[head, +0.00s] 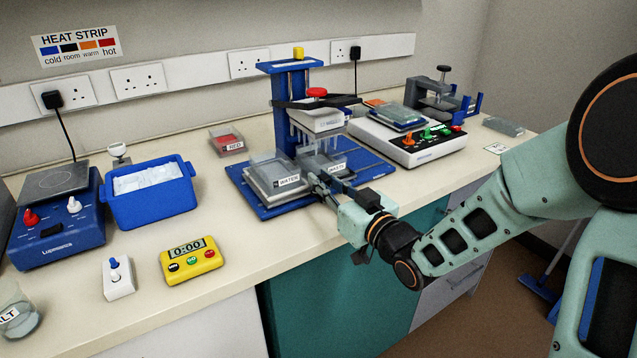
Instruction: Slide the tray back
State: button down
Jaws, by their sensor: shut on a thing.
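The tray (262,192) is part of the blue pipetting stand in the middle of the bench. It carries two clear tubs side by side, the left tub (268,172) labelled WATER and the right tub (345,166) with a label too small to read surely. My gripper (322,186) is at the tray's front, between the two labels. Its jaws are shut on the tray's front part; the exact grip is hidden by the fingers. The blue column (283,100) stands behind, with a white multi-channel pipette head (318,118) above the tubs.
A blue ice tub (150,195), yellow timer (190,262) and white switch box (117,280) are on the left. A red-labelled tub (228,142) sits behind. A white machine with coloured knobs (405,140) stands to the right. Bare bench lies in front of the timer.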

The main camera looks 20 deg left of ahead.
jog(key=w+d, duration=0.2)
jog(key=w, duration=0.1)
jog(key=w+d, duration=0.5)
jog(key=w, duration=0.1)
jog(key=shift+d+r, duration=0.15)
jog(key=shift+d, duration=0.2)
jog(key=c, duration=1.8)
grip_release()
jog(key=shift+w+d, duration=0.1)
jog(key=shift+c, duration=0.2)
jog(key=v, duration=1.2)
